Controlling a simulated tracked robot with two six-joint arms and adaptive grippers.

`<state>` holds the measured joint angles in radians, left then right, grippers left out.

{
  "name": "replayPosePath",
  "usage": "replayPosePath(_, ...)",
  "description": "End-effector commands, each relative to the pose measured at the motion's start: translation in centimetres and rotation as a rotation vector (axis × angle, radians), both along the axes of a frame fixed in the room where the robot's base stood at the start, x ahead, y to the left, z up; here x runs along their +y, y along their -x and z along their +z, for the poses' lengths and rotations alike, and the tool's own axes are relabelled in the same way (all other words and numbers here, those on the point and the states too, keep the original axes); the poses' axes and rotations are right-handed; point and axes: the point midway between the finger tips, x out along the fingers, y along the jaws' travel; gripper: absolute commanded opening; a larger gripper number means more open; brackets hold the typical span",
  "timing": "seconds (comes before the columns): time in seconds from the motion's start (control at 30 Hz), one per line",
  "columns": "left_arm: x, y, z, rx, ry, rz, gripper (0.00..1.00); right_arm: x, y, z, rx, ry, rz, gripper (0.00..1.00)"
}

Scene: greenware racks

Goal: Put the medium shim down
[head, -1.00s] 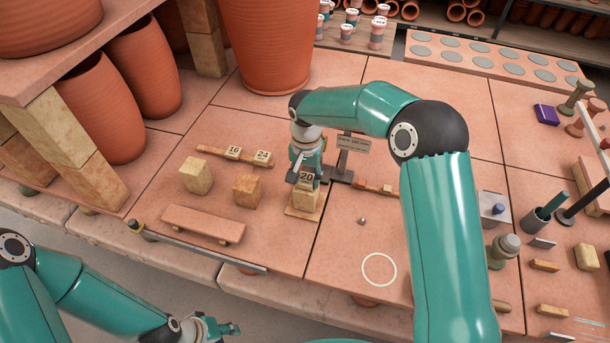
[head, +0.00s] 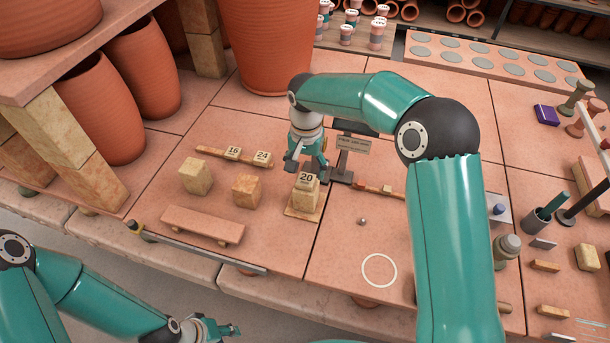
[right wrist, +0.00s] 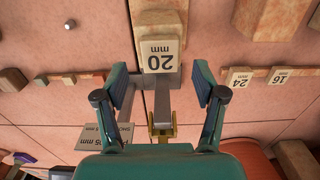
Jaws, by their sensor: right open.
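The medium shim (head: 307,179), marked 20 mm, rests on top of a pale block (head: 303,200) on a thin tile. It also shows in the right wrist view (right wrist: 160,54). My right gripper (head: 307,162) is open and empty, just behind and above the shim. In the right wrist view its two fingers (right wrist: 162,88) stand apart, with the 20 mm shim beyond their tips and nothing between them. My left gripper (head: 214,328) hangs low at the bottom edge, away from the blocks; its jaws are too small to judge.
Shims marked 16 (head: 233,152) and 24 (head: 263,156) sit on a wooden strip to the left. Two loose blocks (head: 196,176) (head: 246,191) and a low bench (head: 203,225) stand nearby. A small sign (head: 353,145) stands close behind my right gripper. A white ring (head: 379,270) marks clear slab.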

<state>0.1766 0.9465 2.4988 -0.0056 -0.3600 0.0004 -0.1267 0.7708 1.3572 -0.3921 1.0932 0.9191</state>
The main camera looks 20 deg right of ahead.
Motion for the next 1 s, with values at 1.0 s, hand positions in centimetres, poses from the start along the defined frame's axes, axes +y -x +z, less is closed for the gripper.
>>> replayPosePath(1.0,0.0,0.0,-0.2,0.000,0.000,0.000,0.40,0.1,0.0,8.3,-0.001,0.001,0.003,0.70)
